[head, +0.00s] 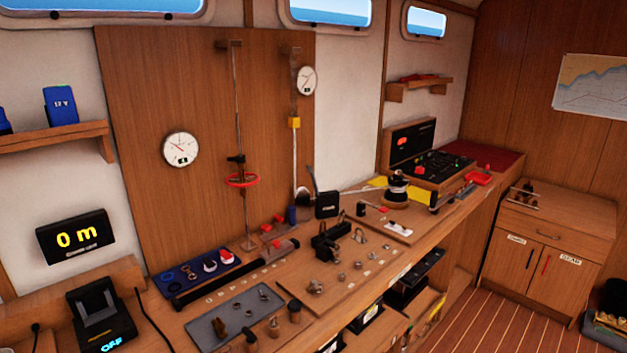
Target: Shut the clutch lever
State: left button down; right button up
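A black block (326,206) with a small pale label stands on the wooden counter near the back panel. The label is too small to read. A dark lever (312,180) sticks up from its left side, tilted up and to the left. This looks like the clutch with its lever raised, but I cannot be sure. A grey line (294,155) runs down the panel towards a dark blue fitting (292,214) just left of the block. Neither of my grippers is in view.
Left of the block are a red handwheel (242,180) on a vertical rod and red-topped fittings (273,229). In front, a wooden board (362,283) holds several small metal parts. A grey tray (221,333) lies nearer. A black winch (397,187) stands to the right.

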aim_at(310, 170)
jog(key=k+j+u, duration=0.2)
jog(key=i+l+u, duration=0.15)
jog(key=l+u, duration=0.15)
jog(key=u, duration=0.2)
jog(key=i+l+u, duration=0.15)
jog(key=l+u, duration=0.2)
jog(key=u, duration=0.15)
jog(key=l+u, duration=0.6)
jog(key=l, duration=0.65)
jog(key=k+l+u, duration=0.15)
jog(key=l, duration=0.6)
